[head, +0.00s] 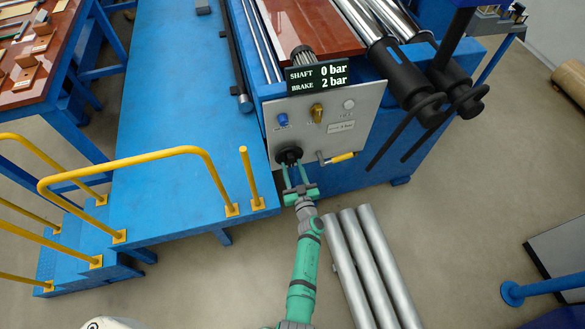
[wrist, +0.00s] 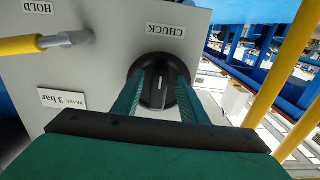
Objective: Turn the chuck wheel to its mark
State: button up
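The chuck wheel (head: 289,156) is a round black knob on the grey control panel (head: 352,110), at its lower left in the head view. In the wrist view the wheel (wrist: 153,63) sits below the upside-down CHUCK label (wrist: 165,31). A short grey line shows on its raised middle. My gripper (head: 293,164) is at the wheel, its two teal fingers apart and reaching to its face. In the wrist view the fingers (wrist: 160,88) lie on either side of the wheel's middle. They hide parts of the rim. Whether they press on it is unclear. I cannot make out the target mark.
A yellow-handled lever (head: 337,158) sticks out right of the wheel. Blue (head: 283,119) and yellow (head: 317,112) knobs sit above. A display (head: 318,78) reads shaft 0 bar, brake 2 bar. Yellow rails (head: 150,158) stand left; silver tubes (head: 370,262) lie on the floor.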

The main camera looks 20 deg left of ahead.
jog(key=v, duration=1)
jog(key=shift+s+d, duration=0.3)
jog(key=s+d+r+m+h, duration=0.2)
jog(key=s+r, duration=0.5)
jog(key=s, duration=0.5)
jog(key=s+d+r+m+h, duration=0.2)
jog(key=s+d+r+h, duration=0.2)
jog(key=s+d+r, duration=0.3)
jog(key=s+d+r+m+h, duration=0.2)
jog(key=s+r, duration=0.6)
jog(key=s, duration=0.9)
jog(key=d+h, duration=0.2)
jog(key=shift+s+d+m, duration=0.3)
jog(key=shift+d, duration=0.1)
jog(key=shift+r, duration=0.1)
